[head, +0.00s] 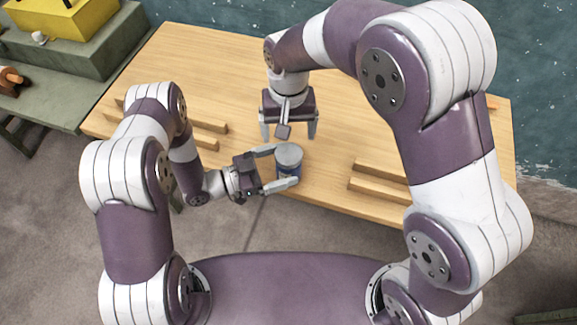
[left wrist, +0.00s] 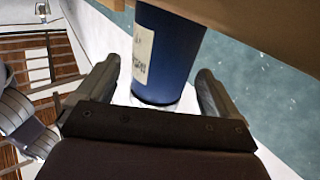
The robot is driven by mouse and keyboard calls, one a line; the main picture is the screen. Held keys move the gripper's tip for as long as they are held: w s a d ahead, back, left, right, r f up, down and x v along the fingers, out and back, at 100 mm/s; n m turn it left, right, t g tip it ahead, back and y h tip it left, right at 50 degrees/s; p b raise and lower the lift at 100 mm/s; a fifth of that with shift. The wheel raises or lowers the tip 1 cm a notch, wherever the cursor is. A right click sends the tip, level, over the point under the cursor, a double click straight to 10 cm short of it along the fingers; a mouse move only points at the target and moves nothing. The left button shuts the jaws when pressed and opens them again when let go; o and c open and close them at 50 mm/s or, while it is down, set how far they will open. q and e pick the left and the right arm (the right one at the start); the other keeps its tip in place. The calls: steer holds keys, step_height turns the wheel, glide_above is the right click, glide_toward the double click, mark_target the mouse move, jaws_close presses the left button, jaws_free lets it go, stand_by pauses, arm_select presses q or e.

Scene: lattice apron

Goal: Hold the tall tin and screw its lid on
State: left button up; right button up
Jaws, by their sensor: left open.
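The tall tin (head: 290,174) is blue with a grey round top (head: 289,154) and stands upright near the table's front edge. In the left wrist view the tin (left wrist: 172,50) shows a pale label (left wrist: 143,52) and lies between the two fingers. My left gripper (head: 280,168) reaches in from the left, its open fingers on either side of the tin, with gaps beside it in the wrist view. My right gripper (head: 288,136) points down just behind the tin, fingers apart and empty. I cannot tell whether the grey top is a lid or how it is seated.
The wooden table (head: 220,65) is clear toward the back left. Low wooden strips lie at the left (head: 207,122) and at the right (head: 380,180). A yellow box (head: 65,18) stands on a grey-green stepped bench (head: 90,65) at the far left.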

arm_select(q)
steer(key=shift+x, duration=1)
